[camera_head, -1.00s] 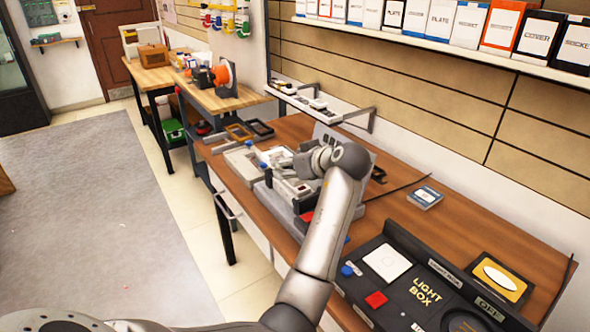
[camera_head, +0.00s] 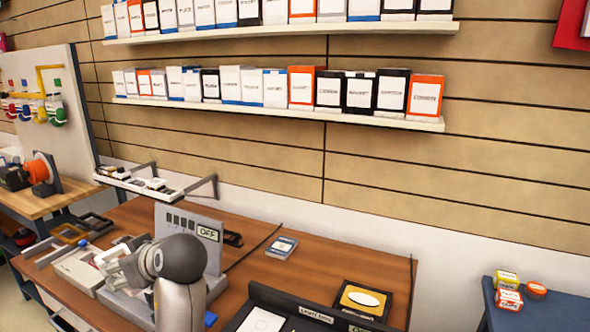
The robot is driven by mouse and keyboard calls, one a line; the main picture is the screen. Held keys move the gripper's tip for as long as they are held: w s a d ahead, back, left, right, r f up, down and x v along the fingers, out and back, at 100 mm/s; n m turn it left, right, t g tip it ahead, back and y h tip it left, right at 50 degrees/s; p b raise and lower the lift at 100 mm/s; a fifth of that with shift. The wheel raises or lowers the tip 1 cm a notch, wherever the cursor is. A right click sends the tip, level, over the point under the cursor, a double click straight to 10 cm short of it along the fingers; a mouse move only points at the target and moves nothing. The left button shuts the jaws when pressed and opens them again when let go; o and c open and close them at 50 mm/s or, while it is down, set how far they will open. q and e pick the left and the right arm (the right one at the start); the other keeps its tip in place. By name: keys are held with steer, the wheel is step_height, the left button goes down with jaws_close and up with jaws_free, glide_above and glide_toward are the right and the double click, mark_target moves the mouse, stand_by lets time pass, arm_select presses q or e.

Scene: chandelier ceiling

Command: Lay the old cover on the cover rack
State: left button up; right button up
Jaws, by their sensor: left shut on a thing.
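My left gripper (camera_head: 112,262) is at the lower left, over the pale equipment on the wooden bench. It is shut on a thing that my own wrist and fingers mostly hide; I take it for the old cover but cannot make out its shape. Nothing in view is clearly marked as the cover rack. A narrow white wall shelf (camera_head: 113,178) behind the gripper bears several small light and dark pieces. My right gripper is out of view.
A grey panel reading OFF (camera_head: 190,226) stands right behind my wrist. A small blue-grey box (camera_head: 282,247), a framed yellow plate (camera_head: 361,300) and the dark light box (camera_head: 300,308) are to the right. Bare wood (camera_head: 330,265) lies between them. Boxes fill two wall shelves.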

arm_select(q)
steer(key=s+d+r+m+t+h+p, duration=0.1)
steer(key=s+d+r+m+t+h, duration=0.15)
steer(key=d+m+h, duration=0.45)
steer(key=s+d+r+m+t+h, duration=0.1)
steer(key=s+d+m+t+h, duration=0.25)
steer(key=d, duration=0.55)
steer(key=w+a+n+y, duration=0.1)
steer(key=w+a+y, duration=0.1)
steer(key=a, duration=0.1)
steer(key=w+a+f+n+g+y, duration=0.1)
steer(key=w+a+n+y, duration=0.1)
steer(key=a, duration=0.1)
steer(key=w+a+f+n+y, duration=0.1)
steer(key=w+a+n+y, duration=0.1)
steer(key=a, duration=0.1)
steer(key=shift+a+f+g+b, duration=0.1)
steer(key=shift+a+g+b, duration=0.1)
steer(key=shift+g+b, duration=0.15)
steer(key=a+f+n+g+y, duration=0.1)
steer(key=a+n+g+y, duration=0.4)
steer(key=a+n+g, duration=0.1)
steer(key=shift+s+a+f+n+b, duration=0.25)
steer(key=shift+a+n, duration=0.4)
steer(key=shift+a, duration=0.4)
steer(key=shift+r+y, duration=0.1)
steer(key=shift+y, duration=0.15)
steer(key=shift+w, duration=0.1)
